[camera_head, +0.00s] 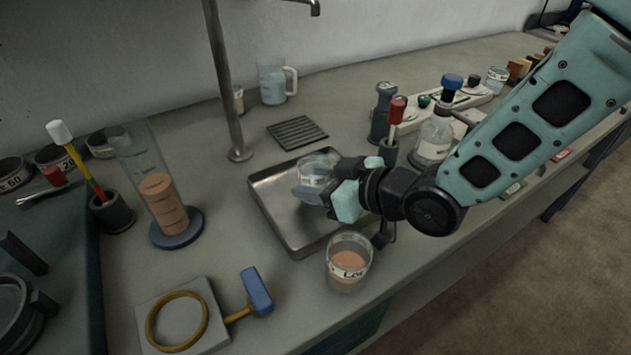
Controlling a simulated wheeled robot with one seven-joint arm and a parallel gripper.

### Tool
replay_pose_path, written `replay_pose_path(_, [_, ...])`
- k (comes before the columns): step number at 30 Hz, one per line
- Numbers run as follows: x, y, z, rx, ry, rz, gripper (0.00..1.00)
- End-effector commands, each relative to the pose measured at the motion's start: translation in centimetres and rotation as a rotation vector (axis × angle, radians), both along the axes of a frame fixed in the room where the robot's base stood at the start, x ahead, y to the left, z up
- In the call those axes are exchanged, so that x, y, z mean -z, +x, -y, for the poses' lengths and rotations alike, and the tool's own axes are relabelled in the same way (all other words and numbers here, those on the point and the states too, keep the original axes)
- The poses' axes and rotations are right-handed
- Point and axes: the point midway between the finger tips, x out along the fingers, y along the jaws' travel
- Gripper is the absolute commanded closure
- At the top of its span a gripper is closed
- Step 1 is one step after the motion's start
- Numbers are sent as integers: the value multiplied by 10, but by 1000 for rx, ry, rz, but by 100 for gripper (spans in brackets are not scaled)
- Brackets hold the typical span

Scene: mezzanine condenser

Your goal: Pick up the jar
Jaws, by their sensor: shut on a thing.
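A clear glass jar (317,167) with a pale label band shows at my gripper (330,192), over the metal tray (276,221). My gripper is shut on this jar; its fingers hide the jar's lower right side. The jar looks slightly tilted, and I cannot tell whether it touches the tray. A second clear vessel (349,268), with a label and pinkish-brown contents, stands on the counter in front of the tray.
A drain grate (297,132) and a metal tap post (228,90) are behind the tray. A tall cylinder (160,190) stands left. A blue-stoppered bottle (434,138) stands right, near my arm. A ring on a plate (180,318) and a blue-headed tool (256,291) lie in front.

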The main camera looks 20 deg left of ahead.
Motion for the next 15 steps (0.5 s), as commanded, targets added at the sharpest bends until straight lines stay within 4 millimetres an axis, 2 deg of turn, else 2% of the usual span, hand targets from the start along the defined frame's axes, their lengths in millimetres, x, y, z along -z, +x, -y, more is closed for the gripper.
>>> replay_pose_path(8, [-4,0,0,0,2,1,80])
replay_pose_path(15, [-19,1,0,1,1,2,80])
